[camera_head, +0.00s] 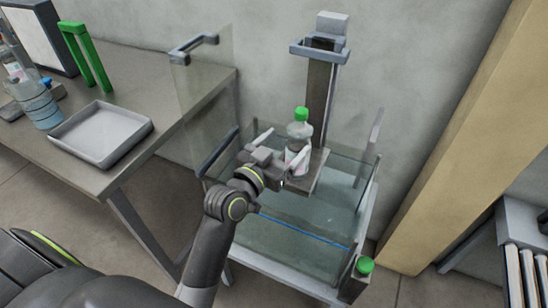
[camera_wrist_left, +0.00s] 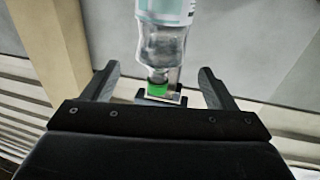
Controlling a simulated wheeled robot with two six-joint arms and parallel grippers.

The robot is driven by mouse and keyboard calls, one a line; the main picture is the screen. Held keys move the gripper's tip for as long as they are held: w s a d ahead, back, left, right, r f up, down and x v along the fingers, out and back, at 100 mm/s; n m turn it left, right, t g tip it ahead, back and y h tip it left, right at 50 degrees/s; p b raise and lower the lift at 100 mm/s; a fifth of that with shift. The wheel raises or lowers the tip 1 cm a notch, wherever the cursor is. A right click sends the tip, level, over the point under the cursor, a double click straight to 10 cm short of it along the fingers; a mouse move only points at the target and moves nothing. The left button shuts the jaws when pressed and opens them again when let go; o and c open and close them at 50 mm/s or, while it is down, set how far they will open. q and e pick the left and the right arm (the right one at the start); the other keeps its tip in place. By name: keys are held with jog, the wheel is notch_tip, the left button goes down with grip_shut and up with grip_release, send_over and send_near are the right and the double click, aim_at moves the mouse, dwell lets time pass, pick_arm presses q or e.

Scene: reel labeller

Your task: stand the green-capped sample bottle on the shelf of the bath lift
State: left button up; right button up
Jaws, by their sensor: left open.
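The green-capped sample bottle (camera_head: 301,130) is clear with a pale label. It appears to stand upright on the grey shelf (camera_head: 307,184) of the bath lift; my gripper partly hides its lower part. In the left wrist view the bottle (camera_wrist_left: 163,45) shows cap-down in the picture, ahead of the fingers. My left gripper (camera_head: 283,149) is at the bottle's near left side with its fingers spread. In the left wrist view the left gripper (camera_wrist_left: 158,84) is open, with a gap on both sides of the bottle. My right gripper is not in view.
The lift column (camera_head: 319,90) rises behind the shelf. The glass bath (camera_head: 345,205) surrounds the shelf, with a green button (camera_head: 365,265) at its front right corner. A bench at left holds a grey tray (camera_head: 101,134), a blue-liquid bottle (camera_head: 40,108) and a green frame (camera_head: 88,57).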

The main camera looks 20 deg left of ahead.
pick_arm(q)
jog(key=shift+b+v, duration=0.3)
jog(key=shift+v, duration=1.75)
